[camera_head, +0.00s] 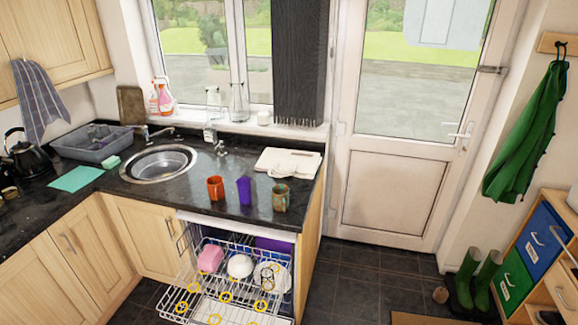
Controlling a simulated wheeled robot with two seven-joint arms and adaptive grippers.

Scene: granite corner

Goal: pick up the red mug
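The red mug (215,188) is orange-red and stands upright on the dark granite worktop (190,207), near its front edge and to the right of the round sink. A purple cup (244,190) stands just to its right, and a brownish-green mug (280,197) stands further right. Neither of my grippers shows in the head view.
Below the mugs a dishwasher is open, its rack (215,292) pulled out with a pink and a white dish in it. The round sink (158,163) lies to the left. A folded white cloth (288,162) lies behind the mugs. The floor by the door is mostly clear.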

